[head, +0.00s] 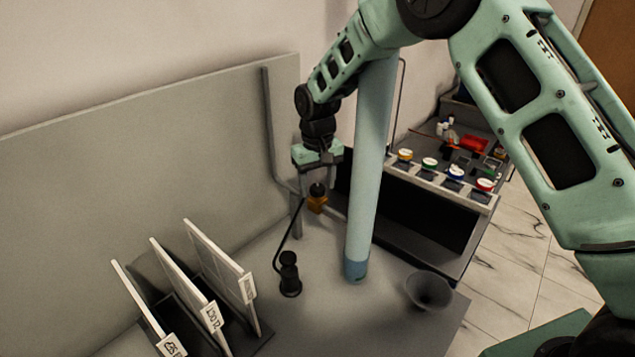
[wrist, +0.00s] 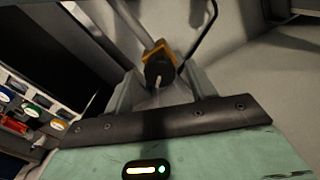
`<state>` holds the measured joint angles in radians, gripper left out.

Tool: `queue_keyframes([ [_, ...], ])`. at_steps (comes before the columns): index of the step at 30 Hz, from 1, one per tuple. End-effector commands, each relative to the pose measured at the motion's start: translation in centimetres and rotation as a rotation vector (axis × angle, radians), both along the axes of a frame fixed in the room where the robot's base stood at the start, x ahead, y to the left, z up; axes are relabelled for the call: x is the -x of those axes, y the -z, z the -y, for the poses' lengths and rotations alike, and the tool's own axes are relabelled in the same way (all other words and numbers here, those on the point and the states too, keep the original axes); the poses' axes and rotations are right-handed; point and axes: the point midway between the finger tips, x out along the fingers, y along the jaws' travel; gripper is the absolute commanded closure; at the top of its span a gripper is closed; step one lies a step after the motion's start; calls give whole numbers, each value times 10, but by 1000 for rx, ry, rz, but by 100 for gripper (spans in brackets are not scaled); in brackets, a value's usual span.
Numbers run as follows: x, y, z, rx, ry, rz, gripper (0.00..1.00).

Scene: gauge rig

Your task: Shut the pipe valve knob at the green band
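The valve has a dark round knob (head: 317,189) on an orange body (head: 317,204), on a grey pipe by the back panel. In the wrist view the knob (wrist: 160,70) sits in front of the orange body (wrist: 158,49), between my fingers. My gripper (head: 318,184) points down at the knob from above, with its fingers apart on either side of it. In the wrist view my gripper (wrist: 163,90) is open, and I cannot tell whether either finger touches the knob. I cannot make out a green band on the valve.
A pale blue post (head: 368,165) stands close right of the valve. A black lamp-like stand (head: 289,275), a dark funnel (head: 429,289) and upright labelled panels (head: 218,280) are on the table. A shelf with coloured-lid jars (head: 429,163) stands behind right.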

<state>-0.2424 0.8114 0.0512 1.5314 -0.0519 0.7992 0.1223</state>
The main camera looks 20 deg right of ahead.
Motion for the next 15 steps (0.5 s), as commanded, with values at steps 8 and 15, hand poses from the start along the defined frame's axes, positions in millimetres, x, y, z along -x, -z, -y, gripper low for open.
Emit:
queue_keyframes([
  [8,-1,-4,0,0,0,2,44],
  [15,-2,-44,0,-2,0,7,44],
])
